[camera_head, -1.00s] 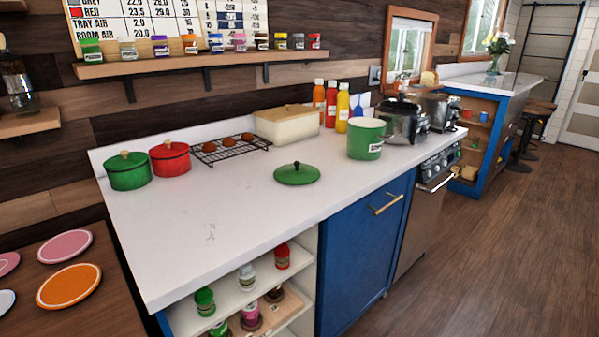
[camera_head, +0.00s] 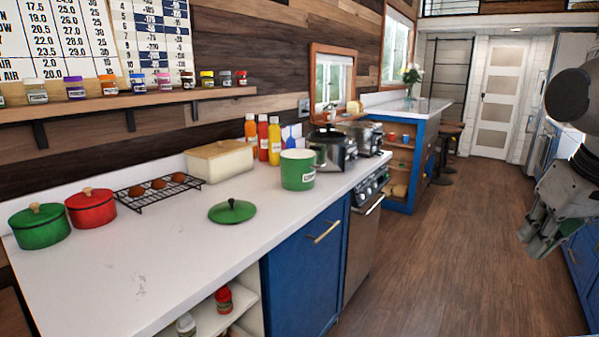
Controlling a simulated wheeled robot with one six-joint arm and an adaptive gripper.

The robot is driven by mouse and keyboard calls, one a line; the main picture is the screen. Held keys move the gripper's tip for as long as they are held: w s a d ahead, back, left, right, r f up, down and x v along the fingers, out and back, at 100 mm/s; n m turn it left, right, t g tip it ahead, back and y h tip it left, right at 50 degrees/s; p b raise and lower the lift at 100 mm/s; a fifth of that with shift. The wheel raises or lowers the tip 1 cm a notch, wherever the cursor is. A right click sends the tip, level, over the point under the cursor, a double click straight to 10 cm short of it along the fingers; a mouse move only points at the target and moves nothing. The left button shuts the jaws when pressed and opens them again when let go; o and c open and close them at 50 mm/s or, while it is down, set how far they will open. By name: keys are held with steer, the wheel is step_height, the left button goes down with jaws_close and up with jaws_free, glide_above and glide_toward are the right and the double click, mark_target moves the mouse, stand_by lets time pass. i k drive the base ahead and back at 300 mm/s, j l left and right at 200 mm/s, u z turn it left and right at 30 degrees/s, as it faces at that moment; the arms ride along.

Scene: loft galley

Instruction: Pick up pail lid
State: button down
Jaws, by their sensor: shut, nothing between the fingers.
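The green pail lid (camera_head: 232,211) with a dark knob lies flat on the white counter, near its front edge. The green pail (camera_head: 297,170), pale inside and with a label on its side, stands open on the counter to the right of and behind the lid. My gripper (camera_head: 540,243) is at the right edge of the view, over the floor side and well apart from the counter and the lid. It is shut and empty.
A green pot (camera_head: 40,228) and a red pot (camera_head: 91,210) stand at the left of the counter. A wire rack (camera_head: 150,189) with buns, a bread box (camera_head: 219,161), sauce bottles (camera_head: 262,138) and a cooker (camera_head: 332,150) line the back. The front counter is clear.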

mark_target(232, 211)
steer(key=i+j+u, duration=0.15)
steer(key=i, duration=0.4)
steer(key=i+u, duration=0.1)
steer(key=i, duration=0.5)
